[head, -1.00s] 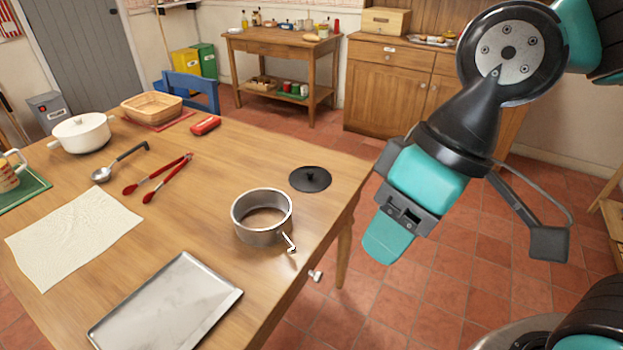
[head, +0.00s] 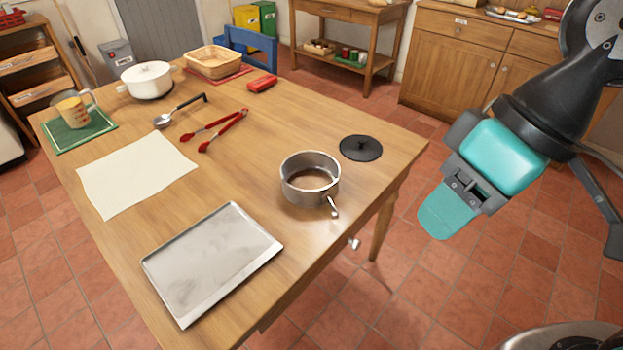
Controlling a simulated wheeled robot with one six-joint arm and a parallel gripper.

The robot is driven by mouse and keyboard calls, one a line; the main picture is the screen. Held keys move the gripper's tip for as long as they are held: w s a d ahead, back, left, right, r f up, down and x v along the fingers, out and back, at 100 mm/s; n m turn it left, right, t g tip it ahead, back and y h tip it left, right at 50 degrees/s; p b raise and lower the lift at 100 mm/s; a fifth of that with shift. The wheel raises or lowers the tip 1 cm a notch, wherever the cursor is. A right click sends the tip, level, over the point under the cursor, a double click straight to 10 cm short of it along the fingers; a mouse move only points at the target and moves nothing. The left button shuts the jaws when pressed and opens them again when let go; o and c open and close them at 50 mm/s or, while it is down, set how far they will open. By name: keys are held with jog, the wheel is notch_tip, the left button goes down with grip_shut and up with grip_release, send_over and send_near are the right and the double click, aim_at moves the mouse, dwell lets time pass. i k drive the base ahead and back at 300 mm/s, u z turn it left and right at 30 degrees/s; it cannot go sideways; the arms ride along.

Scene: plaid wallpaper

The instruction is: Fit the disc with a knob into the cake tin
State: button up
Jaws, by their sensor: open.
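The black disc with a knob (head: 361,148) lies flat on the table near its right edge. The cake tin (head: 310,179) is a round, open metal ring beside the disc, to its left and nearer to me. A small metal lever (head: 333,204) sticks out from the tin's near side. The disc and the tin are apart. My gripper (head: 446,210) hangs right of the table edge, over the floor, clear of both. It is open and I see nothing in it; one finger hides most of the other.
A metal baking tray (head: 212,262) lies at the table's near edge, with a white cloth (head: 135,172) behind it. Red tongs (head: 213,128), a ladle (head: 180,111), a white pot (head: 147,80) and a basket (head: 213,61) stand farther back. The table (head: 262,150) is bare around the disc.

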aim_at(302, 161)
jog(key=z, duration=0.05)
jog(key=i, duration=0.95)
jog(key=u, duration=0.45)
